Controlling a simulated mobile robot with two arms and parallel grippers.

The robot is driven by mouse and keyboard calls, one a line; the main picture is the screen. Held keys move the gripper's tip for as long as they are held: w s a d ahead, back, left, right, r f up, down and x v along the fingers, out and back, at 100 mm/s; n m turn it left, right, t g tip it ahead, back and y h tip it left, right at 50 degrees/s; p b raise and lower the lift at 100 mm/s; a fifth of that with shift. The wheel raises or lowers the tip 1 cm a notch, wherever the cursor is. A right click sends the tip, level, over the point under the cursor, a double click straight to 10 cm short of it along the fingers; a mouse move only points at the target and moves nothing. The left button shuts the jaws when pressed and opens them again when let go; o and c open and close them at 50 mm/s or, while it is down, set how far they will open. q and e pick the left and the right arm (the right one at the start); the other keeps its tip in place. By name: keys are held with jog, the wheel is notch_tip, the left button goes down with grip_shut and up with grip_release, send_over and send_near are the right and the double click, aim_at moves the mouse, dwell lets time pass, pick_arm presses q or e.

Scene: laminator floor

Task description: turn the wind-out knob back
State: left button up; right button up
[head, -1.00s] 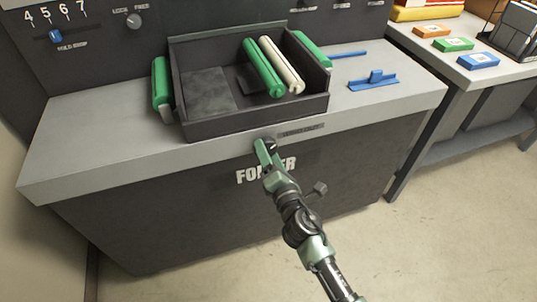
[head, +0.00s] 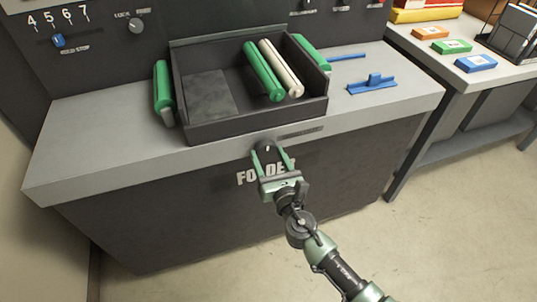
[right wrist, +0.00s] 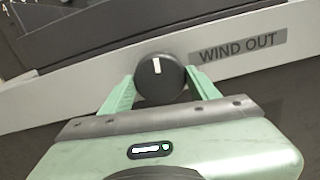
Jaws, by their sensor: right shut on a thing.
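The wind-out knob (right wrist: 160,80) is a round black knob with a white pointer mark, on the grey front edge of the folder. In the right wrist view its mark points nearly straight up, leaning slightly. The "WIND OUT" label (right wrist: 238,47) is to its right. My right gripper (right wrist: 160,86) is shut on the knob, one green finger on each side. In the head view my right gripper (head: 269,152) is at the front edge, above the "FOLDER" lettering, and the knob is small between its fingers. My left gripper is not in view.
A dark tray (head: 210,130) with green and cream rollers (head: 264,72) sits on the grey top (head: 75,150) above the knob. A blue part (head: 372,84) lies to the right. A side table (head: 440,70) holds small coloured boxes.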

jog(key=shift+n, duration=0.6)
jog(key=shift+f, duration=0.1)
jog(key=o, duration=1.4)
jog(key=shift+c, duration=0.2)
jog(key=shift+s, duration=0.1)
jog(key=v, duration=0.7)
jog(key=shift+s, duration=0.3)
jog(key=shift+d, duration=0.1)
